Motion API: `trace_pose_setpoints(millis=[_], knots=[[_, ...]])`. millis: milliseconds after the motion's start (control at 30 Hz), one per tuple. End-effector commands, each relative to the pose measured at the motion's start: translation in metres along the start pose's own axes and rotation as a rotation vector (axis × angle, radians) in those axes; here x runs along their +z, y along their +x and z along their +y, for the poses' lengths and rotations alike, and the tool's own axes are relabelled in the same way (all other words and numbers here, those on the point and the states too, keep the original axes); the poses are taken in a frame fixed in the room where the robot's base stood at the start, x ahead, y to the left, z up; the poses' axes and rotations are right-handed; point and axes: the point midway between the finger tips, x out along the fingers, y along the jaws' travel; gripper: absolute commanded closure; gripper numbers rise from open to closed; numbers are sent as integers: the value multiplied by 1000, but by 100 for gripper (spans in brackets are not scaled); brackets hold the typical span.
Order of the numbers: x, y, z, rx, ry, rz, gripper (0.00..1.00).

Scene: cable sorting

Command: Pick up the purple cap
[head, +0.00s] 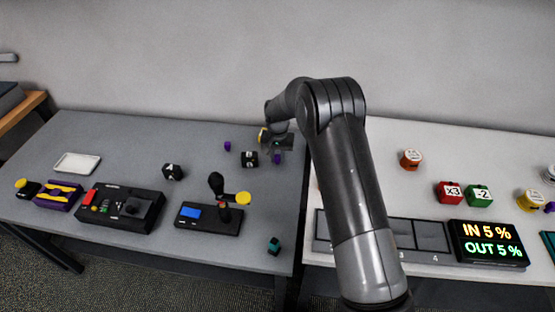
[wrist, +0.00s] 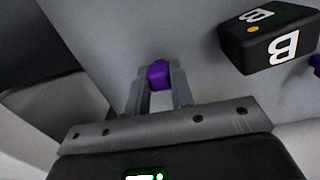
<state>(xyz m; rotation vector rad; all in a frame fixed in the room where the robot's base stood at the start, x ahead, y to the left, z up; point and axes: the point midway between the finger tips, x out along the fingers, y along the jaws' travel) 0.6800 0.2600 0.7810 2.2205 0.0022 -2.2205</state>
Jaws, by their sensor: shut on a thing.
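A small purple cap (wrist: 158,74) sits between the fingertips of my gripper (wrist: 160,85) in the wrist view. The fingers are shut on it. In the head view the same purple cap (head: 277,159) shows just below my gripper (head: 281,150), near the right edge of the grey table. My arm hides part of the area to its right. I cannot tell whether the cap still touches the table. Another purple cap (head: 227,146) lies farther left on the table, and a purple piece also shows at the right edge of the wrist view (wrist: 315,65).
A black block marked B (wrist: 268,38) stands close by; it also shows in the head view (head: 250,159). Another black block (head: 173,172), a joystick device (head: 209,215), a control box (head: 120,208) and a white tray (head: 77,163) stand left. A teal-topped block (head: 273,245) lies near the front edge.

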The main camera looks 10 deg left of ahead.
Motion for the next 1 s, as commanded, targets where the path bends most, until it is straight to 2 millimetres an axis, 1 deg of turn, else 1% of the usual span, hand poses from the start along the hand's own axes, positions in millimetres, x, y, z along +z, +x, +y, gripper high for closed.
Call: trace_pose_setpoints(millis=[33,100,367,467,700,800,900,1000], knots=[[0,0,0,0,0,0,94],[0,0,0,0,0,0,100],[0,-3,0,0,0,1,100],[-1,-15,0,-1,0,2,100],[-1,-63,0,-1,0,3,100],[0,-80,0,0,0,2,100],[0,-92,0,0,0,1,100],[0,-98,0,0,0,0,100]])
